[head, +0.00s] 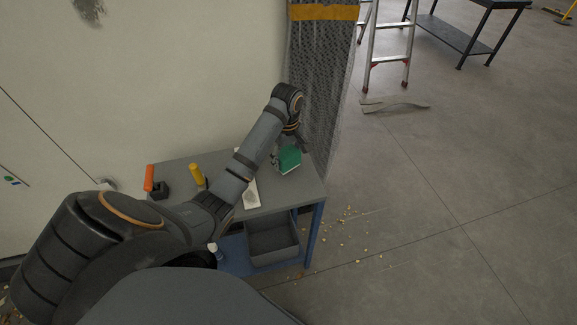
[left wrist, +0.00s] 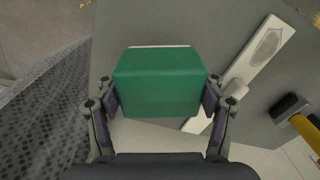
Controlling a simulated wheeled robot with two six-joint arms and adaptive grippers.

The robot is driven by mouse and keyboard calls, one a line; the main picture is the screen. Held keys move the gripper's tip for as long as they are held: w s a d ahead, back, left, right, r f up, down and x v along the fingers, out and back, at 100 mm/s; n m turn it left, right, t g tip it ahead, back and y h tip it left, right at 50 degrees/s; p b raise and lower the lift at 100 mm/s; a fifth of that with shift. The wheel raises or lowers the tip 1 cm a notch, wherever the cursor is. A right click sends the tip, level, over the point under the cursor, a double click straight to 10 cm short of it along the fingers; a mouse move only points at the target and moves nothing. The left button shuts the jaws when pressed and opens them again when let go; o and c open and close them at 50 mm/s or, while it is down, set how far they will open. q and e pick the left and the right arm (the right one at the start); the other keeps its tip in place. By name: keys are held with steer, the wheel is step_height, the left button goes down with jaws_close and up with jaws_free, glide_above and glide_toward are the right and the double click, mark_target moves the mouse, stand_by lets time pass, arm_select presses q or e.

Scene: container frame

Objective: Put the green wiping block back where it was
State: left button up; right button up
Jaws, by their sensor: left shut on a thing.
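The green wiping block (head: 288,160) is at the far right end of the small grey-topped table (head: 285,195). My left gripper (head: 283,152) is shut on it. In the left wrist view the block (left wrist: 160,82) sits between the two fingers of my gripper (left wrist: 160,95), one pad against each side. A thin pale edge shows along the block's far side. I cannot tell whether the block touches the tabletop. My right gripper is not in view.
A white plate-like bar (head: 250,192) lies beside the block. A yellow-handled tool (head: 197,175) and an orange-handled tool (head: 149,178) stand further left. A grey bin (head: 272,240) is on the lower shelf. A mesh-covered column (head: 322,80) rises close behind the table.

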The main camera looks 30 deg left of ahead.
mark_target(289, 151)
arm_select(q)
steer(key=f+b, duration=0.2)
steer(key=f, duration=0.1)
steer(key=f+b, duration=0.1)
steer(key=b, duration=0.1)
steer(key=shift+w+f, duration=0.15)
steer(key=shift+w, duration=0.2)
steer(key=shift+r, duration=0.2)
steer(key=shift+c, duration=1.1)
steer(key=o, duration=1.3)
steer(key=shift+o, duration=0.2)
steer(key=shift+r, duration=0.1)
step_height(289, 151, up, 12)
steer(key=p, duration=1.2)
